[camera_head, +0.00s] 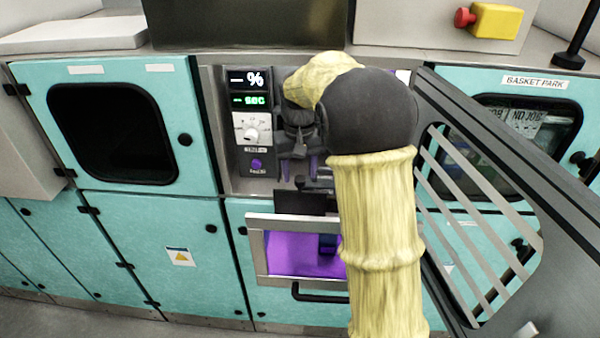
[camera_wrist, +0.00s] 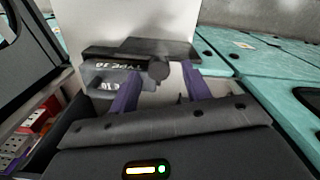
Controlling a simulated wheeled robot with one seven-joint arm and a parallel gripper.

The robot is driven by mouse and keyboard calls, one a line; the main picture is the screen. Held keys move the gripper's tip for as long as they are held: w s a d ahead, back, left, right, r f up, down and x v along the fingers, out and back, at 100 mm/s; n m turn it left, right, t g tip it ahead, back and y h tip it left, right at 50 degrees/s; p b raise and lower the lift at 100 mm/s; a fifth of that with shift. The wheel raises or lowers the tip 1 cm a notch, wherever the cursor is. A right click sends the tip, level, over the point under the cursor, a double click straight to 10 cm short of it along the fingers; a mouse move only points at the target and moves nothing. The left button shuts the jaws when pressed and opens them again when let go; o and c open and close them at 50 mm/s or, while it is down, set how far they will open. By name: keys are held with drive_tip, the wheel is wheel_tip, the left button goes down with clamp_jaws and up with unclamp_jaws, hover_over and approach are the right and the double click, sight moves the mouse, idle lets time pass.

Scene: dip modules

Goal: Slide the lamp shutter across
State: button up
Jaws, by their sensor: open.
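I take the dark flat plate (camera_head: 300,202) just above the purple-lit window (camera_head: 285,254) to be the lamp shutter, though I cannot be sure. In the wrist view a dark plate (camera_wrist: 120,53) with a round knob (camera_wrist: 158,71) lies ahead of my gripper (camera_wrist: 160,80). The two purple fingers are spread apart, with the knob between them in the picture. I cannot tell whether they touch it. In the head view my gripper (camera_head: 299,170) points down over the plate, and my arm hides the area to its right.
A grey block with white lettering (camera_wrist: 115,78) sits under the plate's left part. A dark slotted door (camera_head: 510,190) stands open at the right. A control panel (camera_head: 252,130) is left of my gripper. Teal cabinets (camera_head: 160,240) line the wall. Red parts (camera_wrist: 42,120) sit at lower left.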

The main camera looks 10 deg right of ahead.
drive_tip(key=shift+d+f, duration=0.1)
drive_tip(key=shift+f, duration=0.85)
clamp_jaws()
drive_tip(key=shift+d, duration=0.1)
